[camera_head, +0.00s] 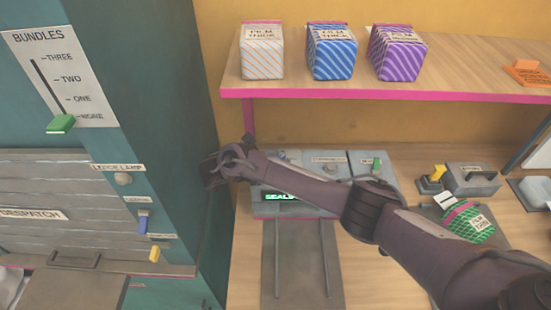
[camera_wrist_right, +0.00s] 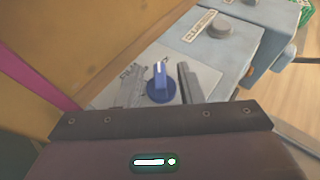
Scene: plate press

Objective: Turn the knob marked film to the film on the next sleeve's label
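A blue knob (camera_wrist_right: 160,82) with a pale pointer line stands on a grey panel in the right wrist view. Lettering beside it is partly covered by a finger. My right gripper (camera_wrist_right: 160,88) is open, with one finger on each side of the knob; I cannot tell whether either touches it. In the head view my right gripper (camera_head: 222,168) is over the left end of the grey machine (camera_head: 335,202), and the blue knob is hidden there. A green patterned sleeve (camera_head: 470,222) with a white label sits at the right; its small print is hard to read. My left gripper is not in view.
A shelf (camera_head: 460,85) holds an orange-striped pack (camera_head: 262,52), a blue pack (camera_head: 332,52) and a purple pack (camera_head: 396,54). The machine has a lit green display (camera_head: 280,197) and a green-topped control (camera_head: 376,164). A teal cabinet (camera_head: 150,60) stands close left.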

